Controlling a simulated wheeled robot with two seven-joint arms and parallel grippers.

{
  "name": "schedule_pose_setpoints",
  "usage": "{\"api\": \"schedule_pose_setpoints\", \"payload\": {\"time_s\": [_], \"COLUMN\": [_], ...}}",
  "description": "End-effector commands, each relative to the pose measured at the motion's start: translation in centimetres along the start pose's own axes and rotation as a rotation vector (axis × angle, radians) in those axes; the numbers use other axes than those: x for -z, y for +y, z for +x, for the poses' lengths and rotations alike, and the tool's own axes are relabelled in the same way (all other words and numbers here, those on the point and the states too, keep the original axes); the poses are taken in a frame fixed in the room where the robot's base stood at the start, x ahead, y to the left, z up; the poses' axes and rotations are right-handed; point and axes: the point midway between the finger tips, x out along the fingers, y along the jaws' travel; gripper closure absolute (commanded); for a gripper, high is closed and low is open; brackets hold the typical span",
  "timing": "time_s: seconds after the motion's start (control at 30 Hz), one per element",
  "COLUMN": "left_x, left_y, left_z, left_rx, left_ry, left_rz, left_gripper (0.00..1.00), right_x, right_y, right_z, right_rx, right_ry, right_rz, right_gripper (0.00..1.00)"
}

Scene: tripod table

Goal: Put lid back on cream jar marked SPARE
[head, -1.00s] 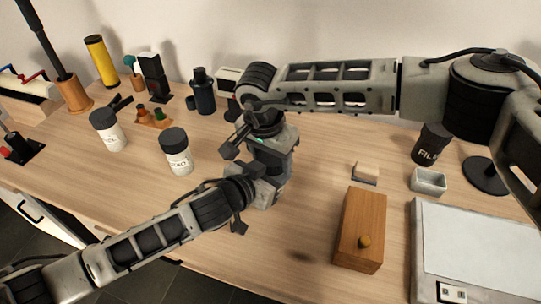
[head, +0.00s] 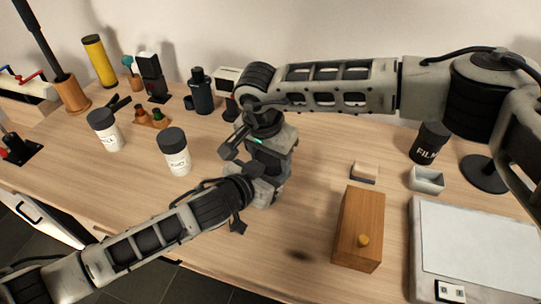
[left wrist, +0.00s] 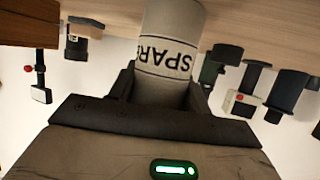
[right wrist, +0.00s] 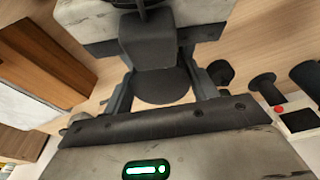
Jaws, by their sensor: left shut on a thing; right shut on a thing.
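My left gripper (left wrist: 163,92) is shut on a white jar (left wrist: 172,20) with the word SPARE on a band, upside down in the left wrist view. My right gripper (right wrist: 160,88) is shut on a dark round lid (right wrist: 162,86). In the head view the right gripper (head: 266,150) is close to the left one, near the middle of the table. The jar and lid are hidden there behind the grippers and wrists. I cannot tell whether the lid touches the jar.
Two white jars with dark lids (head: 175,152) (head: 105,130) stand to the left. A wooden box (head: 359,228), a small grey tray (head: 427,180), a black FILM canister (head: 430,143) and a white-topped device (head: 475,240) are on the right. Bare table (head: 300,205) lies between.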

Motion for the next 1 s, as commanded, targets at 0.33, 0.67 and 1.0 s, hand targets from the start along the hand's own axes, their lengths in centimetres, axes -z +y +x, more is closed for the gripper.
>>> {"api": "schedule_pose_setpoints", "payload": {"time_s": [0.33, 0.67, 1.0], "left_x": [0.66, 0.74, 0.74], "left_y": [-0.19, -0.01, 0.1], "left_z": [0.03, 0.03, 0.05], "left_rx": [0.003, -0.001, -0.004], "left_ry": [0.015, 0.019, 0.02], "left_rz": [0.011, 0.015, 0.015], "left_gripper": [0.93, 0.93, 0.93], "right_x": [-0.64, -0.51, -0.44], "right_y": [0.18, 0.14, 0.14], "right_z": [1.1, 1.45, 1.48], "right_rx": [-0.008, -0.006, -0.005], "right_ry": [-0.01, -0.006, -0.005], "right_rz": [-0.004, 0.0, 0.001], "right_gripper": [0.67, 0.67, 0.67]}}
